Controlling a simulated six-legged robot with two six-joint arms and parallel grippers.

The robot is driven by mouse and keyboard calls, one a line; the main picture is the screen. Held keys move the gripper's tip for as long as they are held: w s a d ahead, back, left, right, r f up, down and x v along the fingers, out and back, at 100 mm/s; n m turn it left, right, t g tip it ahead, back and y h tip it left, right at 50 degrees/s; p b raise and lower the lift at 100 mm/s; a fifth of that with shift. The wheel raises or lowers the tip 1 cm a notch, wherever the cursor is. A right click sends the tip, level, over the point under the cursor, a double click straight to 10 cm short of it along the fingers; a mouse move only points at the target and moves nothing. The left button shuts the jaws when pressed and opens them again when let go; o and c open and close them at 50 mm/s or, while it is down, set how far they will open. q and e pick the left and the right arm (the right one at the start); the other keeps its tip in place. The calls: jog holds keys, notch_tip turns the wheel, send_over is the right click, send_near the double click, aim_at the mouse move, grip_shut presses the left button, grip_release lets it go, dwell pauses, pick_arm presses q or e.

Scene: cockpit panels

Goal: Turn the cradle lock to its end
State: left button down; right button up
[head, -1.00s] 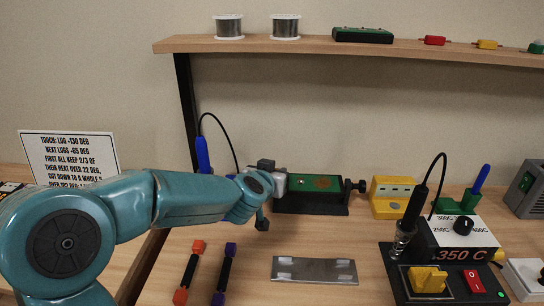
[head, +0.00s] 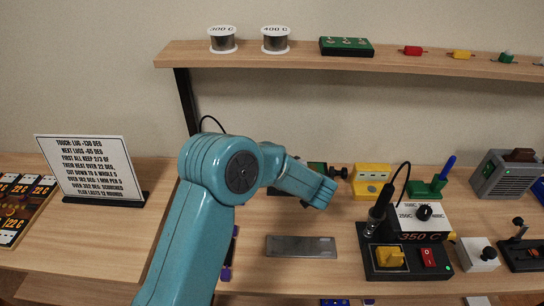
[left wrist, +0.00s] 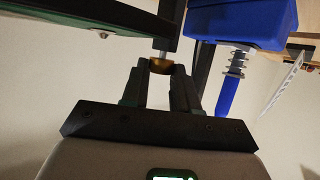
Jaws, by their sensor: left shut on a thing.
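The cradle (head: 318,168), with a green board, is mostly hidden behind my left arm in the head view. Its black side knob (head: 338,172) shows just right of the arm. In the left wrist view the dark frame and green edge (left wrist: 95,20) cross the upper left. A brass-coloured knob (left wrist: 161,65) on a short metal shaft hangs below it. My left gripper (left wrist: 160,74) is shut on this knob, one finger on each side. I cannot tell how far the knob is turned. The left fingertips are hidden in the head view, and my right gripper is not in view.
A blue holder (left wrist: 238,22) with a spring and blue handle is close right of my left fingers. A yellow block (head: 371,180) and a soldering station (head: 405,260) stand right of the cradle. A metal plate (head: 300,246) lies in front. A shelf (head: 290,55) runs above.

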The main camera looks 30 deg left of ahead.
pick_arm(q)
jog(key=shift+n+g+y+p, duration=0.3)
jog(key=shift+n+g+p, duration=0.05)
jog(key=shift+n+g, duration=0.05)
dwell(0.4)
jog(key=c, duration=0.9)
grip_release()
jog(key=shift+w, duration=0.1)
jog(key=shift+o, duration=0.2)
jog(key=shift+d, duration=0.1)
jog(key=v, duration=1.6)
jog(key=shift+b, duration=0.35)
